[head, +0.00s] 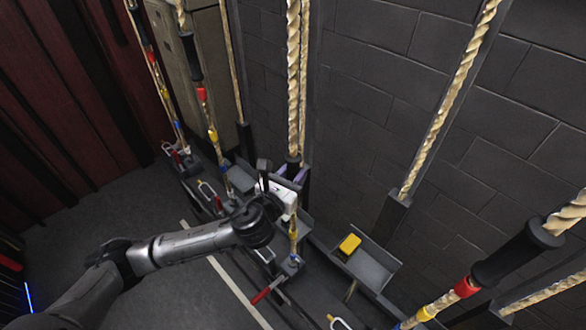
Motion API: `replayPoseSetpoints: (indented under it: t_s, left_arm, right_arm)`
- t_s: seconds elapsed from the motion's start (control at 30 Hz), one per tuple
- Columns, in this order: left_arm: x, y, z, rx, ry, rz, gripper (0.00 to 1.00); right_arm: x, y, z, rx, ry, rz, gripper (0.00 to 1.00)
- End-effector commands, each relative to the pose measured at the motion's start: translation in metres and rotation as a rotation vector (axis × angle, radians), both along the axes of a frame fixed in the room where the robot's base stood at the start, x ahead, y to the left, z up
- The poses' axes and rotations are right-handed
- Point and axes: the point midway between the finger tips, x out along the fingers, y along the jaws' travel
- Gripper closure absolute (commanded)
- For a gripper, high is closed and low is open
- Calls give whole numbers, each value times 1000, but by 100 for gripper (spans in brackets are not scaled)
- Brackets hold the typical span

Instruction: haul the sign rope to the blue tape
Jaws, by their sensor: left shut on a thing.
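My left arm comes in from the lower left. My left gripper (290,178), white and black, is shut on the middle rope (293,70) near a dark sleeve, just above the rail. The fingers hide part of this rope. Below the gripper a yellow tape band (293,234) shows on the rope, with a small bluish patch (294,259) near the rail. I cannot read any label that tells which rope is the sign rope. My right gripper is not in view.
Other ropes with red, yellow and blue tape hang at the left (207,115) and lower right (466,287). A red-handled lever (262,296) sticks out below the middle rope. A tray (372,266) with a yellow block (350,243) is to the right. A block wall stands behind.

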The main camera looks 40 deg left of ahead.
Motion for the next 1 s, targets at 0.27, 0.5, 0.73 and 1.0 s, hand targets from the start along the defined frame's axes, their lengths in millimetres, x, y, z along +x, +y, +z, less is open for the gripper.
replayPoseSetpoints:
  t_s: [0.27,0.5,0.73,1.0]
  left_arm:
    - [0,0,1,0,-4,-1,100]
    - [0,0,1,0,-4,-1,51]
    - [0,0,1,0,-4,-1,43]
    - [-13,-1,-1,1,-3,-1,43]
  right_arm:
    - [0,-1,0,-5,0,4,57]
    - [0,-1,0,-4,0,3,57]
    - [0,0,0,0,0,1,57]
    - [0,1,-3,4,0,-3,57]
